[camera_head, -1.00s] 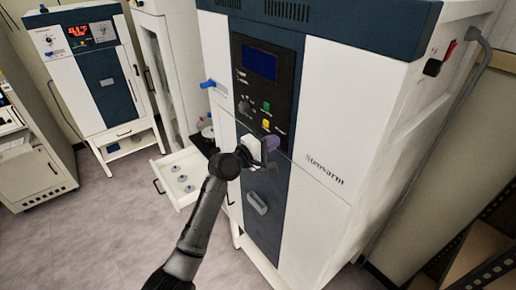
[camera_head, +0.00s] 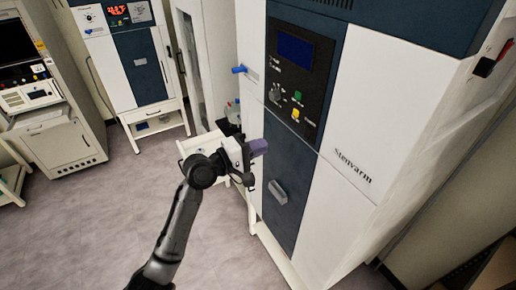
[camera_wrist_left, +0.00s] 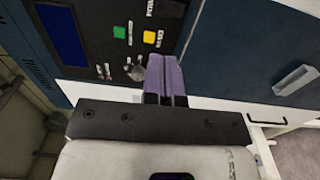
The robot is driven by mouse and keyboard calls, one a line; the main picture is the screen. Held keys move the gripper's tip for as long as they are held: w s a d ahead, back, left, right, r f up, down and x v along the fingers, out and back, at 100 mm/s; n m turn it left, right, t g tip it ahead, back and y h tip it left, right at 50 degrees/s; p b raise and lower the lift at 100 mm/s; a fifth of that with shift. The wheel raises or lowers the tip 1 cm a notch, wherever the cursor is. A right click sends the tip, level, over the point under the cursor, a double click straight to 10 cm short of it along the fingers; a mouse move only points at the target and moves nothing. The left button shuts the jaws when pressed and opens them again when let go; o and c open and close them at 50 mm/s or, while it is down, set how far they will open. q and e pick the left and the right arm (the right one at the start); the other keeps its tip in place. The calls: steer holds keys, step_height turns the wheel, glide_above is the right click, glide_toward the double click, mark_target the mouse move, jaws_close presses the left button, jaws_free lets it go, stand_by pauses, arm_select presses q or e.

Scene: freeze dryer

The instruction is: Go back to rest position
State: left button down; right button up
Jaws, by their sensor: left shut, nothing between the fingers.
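My left gripper (camera_head: 259,148) is in front of the large white and dark blue freeze dryer (camera_head: 355,130), below its control panel (camera_head: 300,72). In the left wrist view its purple fingers (camera_wrist_left: 166,78) are together with nothing between them, just short of the panel's knob, green button (camera_wrist_left: 119,32) and yellow button (camera_wrist_left: 150,37). I cannot tell the exact gap between fingertips and panel. My right gripper is not in view.
A grey handle (camera_head: 278,192) sticks out from the dryer's lower door. A blue tap (camera_head: 239,69) juts from its left side. A second white and blue machine (camera_head: 133,60) stands at the back left. The grey floor (camera_head: 90,225) at left is clear.

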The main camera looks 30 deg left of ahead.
arm_select(q)
steer(key=shift+s, duration=0.1)
stand_by(0.6)
steer(key=s+d+f+m+g+y+p, duration=0.1)
steer(key=s+f+m+g+y+p, duration=0.1)
steer(key=s+f, duration=0.6)
steer(key=s+d+f+m+g+y+p, duration=0.1)
steer(key=s+f+m+g+y, duration=0.3)
steer(key=s, duration=1.4)
steer(key=s+d+f+m+g+y+p, duration=0.2)
steer(key=s+f+m+g, duration=0.4)
steer(key=s+f, duration=0.6)
steer(key=shift+s+f+m+y+p, duration=0.2)
steer(key=shift+s+m+y+p, duration=0.2)
steer(key=shift+s+m+p, duration=0.4)
steer(key=shift+w+a, duration=0.1)
steer(key=shift+w, duration=0.1)
